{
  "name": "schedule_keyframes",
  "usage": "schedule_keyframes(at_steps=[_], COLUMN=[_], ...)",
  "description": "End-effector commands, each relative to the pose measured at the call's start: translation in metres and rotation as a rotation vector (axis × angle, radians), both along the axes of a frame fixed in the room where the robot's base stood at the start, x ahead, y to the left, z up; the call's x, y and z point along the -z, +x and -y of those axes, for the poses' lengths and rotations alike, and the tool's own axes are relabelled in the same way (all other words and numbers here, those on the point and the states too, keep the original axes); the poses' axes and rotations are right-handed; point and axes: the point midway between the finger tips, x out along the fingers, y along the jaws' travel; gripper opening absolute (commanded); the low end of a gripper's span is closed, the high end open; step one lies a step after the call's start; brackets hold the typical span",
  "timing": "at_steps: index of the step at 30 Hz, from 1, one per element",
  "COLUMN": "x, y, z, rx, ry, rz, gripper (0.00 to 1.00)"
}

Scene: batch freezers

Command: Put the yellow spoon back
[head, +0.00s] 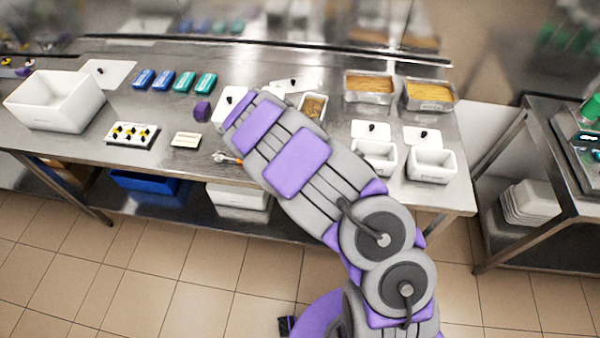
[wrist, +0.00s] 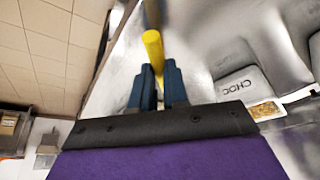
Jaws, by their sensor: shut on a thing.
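In the wrist view, my gripper (wrist: 159,70) has its two dark blue fingers closed around the yellow handle of the spoon (wrist: 152,42). The handle runs up from between the fingertips. The upper part of the spoon is dark and blurred, so its far end is unclear. In the head view my large grey and purple arm reaches over the steel table (head: 70,150) and hides the fingers and the spoon. A small orange-tipped utensil (head: 228,158) lies by the arm's left edge; it is partly covered. Where the spoon belongs cannot be told.
Left of the arm are a white bin (head: 55,112), blue and green boxes (head: 164,80) and a white tray with black and yellow pieces (head: 110,136). Right are white tubs (head: 430,168) and steel pans (head: 368,97). A lid marked CHOC (wrist: 242,88) shows in the wrist view.

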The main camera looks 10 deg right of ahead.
Motion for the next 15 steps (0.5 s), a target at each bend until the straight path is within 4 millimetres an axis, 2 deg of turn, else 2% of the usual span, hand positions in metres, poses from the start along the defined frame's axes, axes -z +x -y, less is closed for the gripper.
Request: schedule_keyframes(at_steps=[3,6,15], x=[0.019,0.028,0.029], y=[-0.001,0.0,0.0], z=[0.0,0.0,0.001], rx=[0.0,-0.001,0.0], ry=[0.001,0.001,0.002], rz=[-0.003,-0.001,0.002], gripper=[0.0,0.0,0.0])
